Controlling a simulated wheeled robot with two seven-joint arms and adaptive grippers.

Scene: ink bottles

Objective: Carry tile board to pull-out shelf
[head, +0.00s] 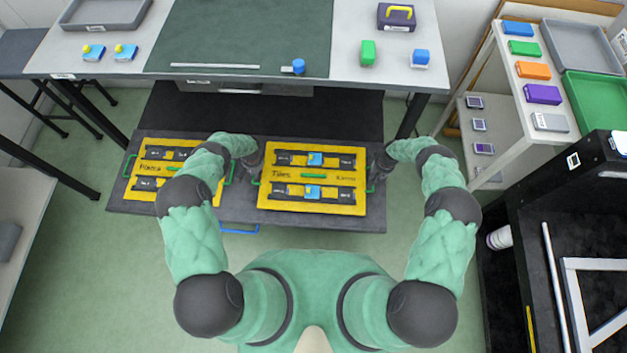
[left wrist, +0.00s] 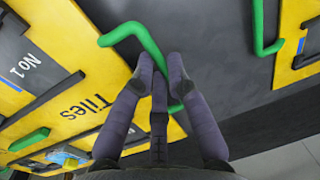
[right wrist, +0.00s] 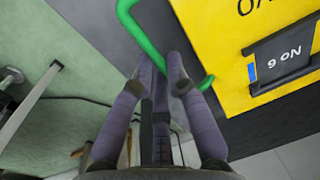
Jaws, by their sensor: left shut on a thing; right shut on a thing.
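The tile board (head: 282,182), yellow with the word Tiles, dark strips, blue pieces and green handles, is over the right part of the dark pull-out shelf (head: 330,222). My left gripper (head: 258,166) is shut on its left green handle, seen closely in the left wrist view (left wrist: 160,70). My right gripper (head: 376,168) is shut on its right green handle, seen in the right wrist view (right wrist: 160,70). The board looks level. I cannot tell whether it rests on the shelf or hangs just above it.
A second yellow board (head: 150,168) with green handles lies on the shelf's left part, partly behind my left arm. A worktable (head: 345,40) with a dark mat (head: 240,40) stands behind the shelf. A side rack (head: 505,55) with coloured boxes stands at right.

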